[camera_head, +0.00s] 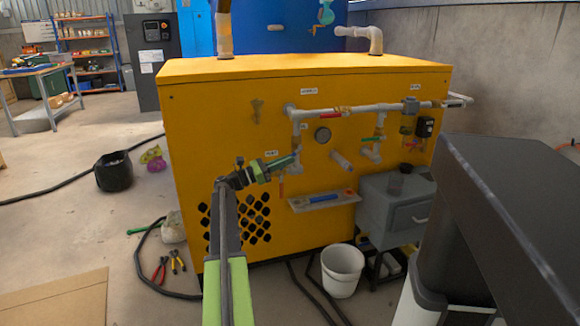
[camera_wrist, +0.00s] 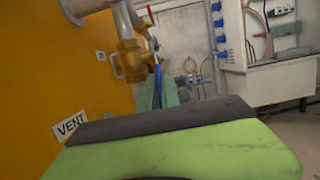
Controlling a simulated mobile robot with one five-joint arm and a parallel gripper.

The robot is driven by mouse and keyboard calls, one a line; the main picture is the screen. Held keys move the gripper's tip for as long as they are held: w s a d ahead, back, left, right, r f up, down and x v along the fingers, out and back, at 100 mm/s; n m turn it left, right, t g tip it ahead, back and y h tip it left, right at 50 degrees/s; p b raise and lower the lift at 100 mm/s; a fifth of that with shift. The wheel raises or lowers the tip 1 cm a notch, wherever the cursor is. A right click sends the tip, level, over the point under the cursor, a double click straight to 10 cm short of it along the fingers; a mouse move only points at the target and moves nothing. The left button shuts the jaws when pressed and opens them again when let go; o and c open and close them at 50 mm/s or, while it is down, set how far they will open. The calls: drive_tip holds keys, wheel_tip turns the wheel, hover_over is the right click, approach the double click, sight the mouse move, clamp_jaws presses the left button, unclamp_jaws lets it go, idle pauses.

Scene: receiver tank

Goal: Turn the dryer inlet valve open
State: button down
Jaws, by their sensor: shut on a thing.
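My gripper (camera_head: 294,159) reaches to the valves on the front of the yellow dryer cabinet (camera_head: 215,125). In the wrist view its green fingers (camera_wrist: 158,93) are closed around a narrow blue lever (camera_wrist: 161,68) beside a brass valve body (camera_wrist: 132,60). A label reading VENT (camera_wrist: 70,127) is on the yellow panel close by. In the head view the gripper hides most of this valve, and a red lever (camera_head: 281,188) hangs just below. Other levers are red (camera_head: 342,113) and green (camera_head: 372,139). Labels there are too small to read, so I cannot tell which valve is the inlet.
Below are a small shelf (camera_head: 325,203), a grey box (camera_head: 385,212) and a white bucket (camera_head: 343,270). Pliers (camera_head: 168,268) and dark hoses lie on the floor.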

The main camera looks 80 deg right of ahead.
drive_tip(key=shift+s, duration=0.2)
drive_tip(key=c, duration=1.6)
unclamp_jaws()
drive_tip(key=shift+o, duration=0.2)
drive_tip(key=shift+w, duration=0.15)
drive_tip(key=b+v, duration=0.4)
drive_tip(key=v, duration=1.3)
drive_tip(key=shift+w+b, duration=0.2)
drive_tip(key=shift+b, duration=0.15)
drive_tip(key=shift+a, duration=0.1)
